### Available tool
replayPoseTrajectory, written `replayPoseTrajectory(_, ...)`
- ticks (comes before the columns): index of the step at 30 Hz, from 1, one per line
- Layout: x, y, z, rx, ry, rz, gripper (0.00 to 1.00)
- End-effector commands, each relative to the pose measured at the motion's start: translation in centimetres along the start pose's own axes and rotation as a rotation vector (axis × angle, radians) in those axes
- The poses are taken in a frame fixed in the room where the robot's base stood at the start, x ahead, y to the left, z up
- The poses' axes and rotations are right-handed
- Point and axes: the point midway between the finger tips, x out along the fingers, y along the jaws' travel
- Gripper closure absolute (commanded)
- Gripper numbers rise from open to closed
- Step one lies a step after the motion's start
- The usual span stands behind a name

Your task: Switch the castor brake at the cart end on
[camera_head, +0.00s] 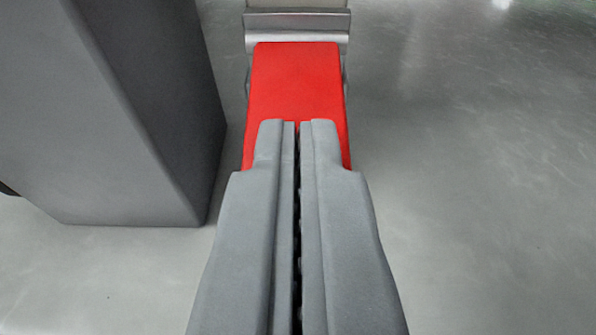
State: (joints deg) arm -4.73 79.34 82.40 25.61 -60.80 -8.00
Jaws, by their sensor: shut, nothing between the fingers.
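The castor brake shows as a flat red pedal (296,80) in the upper middle of the head camera view. It joins a grey metal bracket (297,22) at its far end. My gripper (298,123) is shut and empty, with its two grey fingers side by side. The fingertips lie over the near part of the pedal in the picture and hide some of it. I cannot tell whether they touch it. The castor wheel is mostly hidden under the pedal.
A large dark grey block (120,110), like a post or leg, stands close at the left of the pedal. The smooth grey floor (480,180) is clear on the right.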

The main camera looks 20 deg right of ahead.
Motion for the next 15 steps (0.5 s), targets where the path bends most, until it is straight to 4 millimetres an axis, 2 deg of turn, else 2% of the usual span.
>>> replayPoseTrajectory(15,0.12,-0.01,0.9,0.0,-0.004,-0.001,1.0)
